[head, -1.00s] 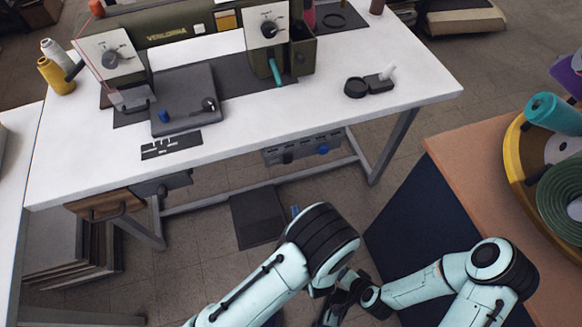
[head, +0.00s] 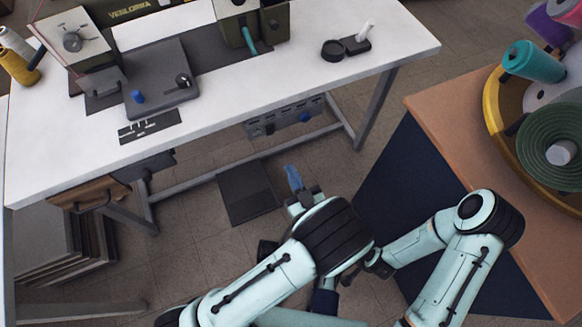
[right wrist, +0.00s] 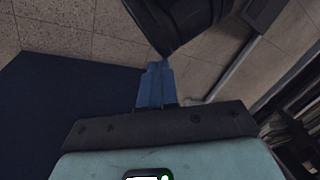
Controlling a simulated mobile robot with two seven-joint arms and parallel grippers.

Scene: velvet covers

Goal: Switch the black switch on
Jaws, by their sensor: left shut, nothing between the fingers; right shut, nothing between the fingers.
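A grey control box (head: 285,118) hangs under the front edge of the white table (head: 222,98). On its face are a small dark switch (head: 268,128) at the left and a blue one (head: 304,116) at the right. Whether the dark one is on or off is too small to tell. My left gripper (head: 293,178) has blue fingertips, shut and empty, pointing up the picture, below the box and apart from it.
A dark floor pad (head: 247,193) lies under the table, between its legs (head: 371,110). A wooden drawer (head: 90,195) hangs at the left. A brown-topped cabinet (head: 455,125) with spools stands at the right.

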